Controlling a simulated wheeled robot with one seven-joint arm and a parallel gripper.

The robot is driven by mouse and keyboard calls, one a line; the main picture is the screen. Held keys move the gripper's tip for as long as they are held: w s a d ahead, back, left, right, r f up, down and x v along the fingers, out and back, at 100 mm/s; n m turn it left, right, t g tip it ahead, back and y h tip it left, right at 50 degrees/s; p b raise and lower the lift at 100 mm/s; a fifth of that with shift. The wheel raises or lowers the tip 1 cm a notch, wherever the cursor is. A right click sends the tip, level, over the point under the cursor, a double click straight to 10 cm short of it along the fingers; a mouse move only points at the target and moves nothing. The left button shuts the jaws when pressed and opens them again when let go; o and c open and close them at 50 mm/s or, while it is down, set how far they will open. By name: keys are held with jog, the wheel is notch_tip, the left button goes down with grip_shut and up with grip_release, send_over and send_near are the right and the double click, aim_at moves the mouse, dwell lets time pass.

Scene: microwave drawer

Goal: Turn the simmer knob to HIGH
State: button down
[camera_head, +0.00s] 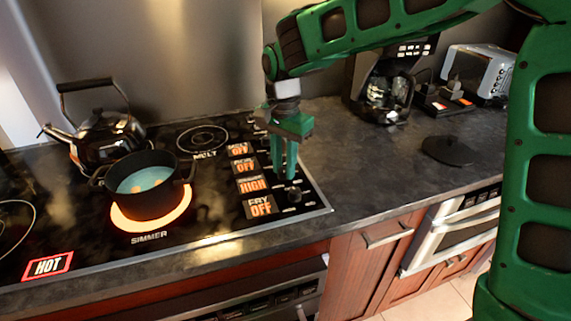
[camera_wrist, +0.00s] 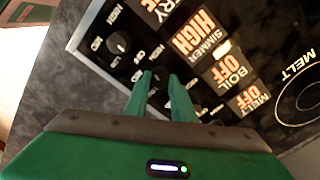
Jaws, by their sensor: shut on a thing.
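My gripper (camera_head: 284,176) points down over the right edge of the black cooktop (camera_head: 215,228). In the wrist view its two fingers (camera_wrist: 161,76) are closed around the simmer knob (camera_wrist: 160,74), a small dark knob mostly hidden between the fingertips. The simmer display (camera_head: 252,185) reads HIGH in orange; it also shows in the wrist view (camera_wrist: 197,34). The fry display (camera_head: 262,207) reads OFF, and so do the boil display (camera_head: 245,165) and the melt display (camera_head: 240,149). The simmer burner (camera_head: 182,214) glows orange under a black pot (camera_head: 150,201).
The fry knob (camera_wrist: 118,42) stands close beside my fingers, with a boil knob (camera_wrist: 194,97) on the other side. A kettle (camera_head: 105,135) stands behind the pot. A lit HOT sign (camera_head: 48,265) shows at front left. The counter (camera_head: 350,160) right of the cooktop is largely clear.

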aim_at(283, 168)
jog(key=shift+w+a+r+m, duration=0.1)
jog(key=shift+w+m, duration=0.05)
jog(key=shift+m, duration=1.65)
jog(key=c, duration=1.5)
grip_release()
jog(key=shift+a, duration=0.1)
notch_tip(283, 168, up, 11)
jog(key=shift+f, duration=0.2)
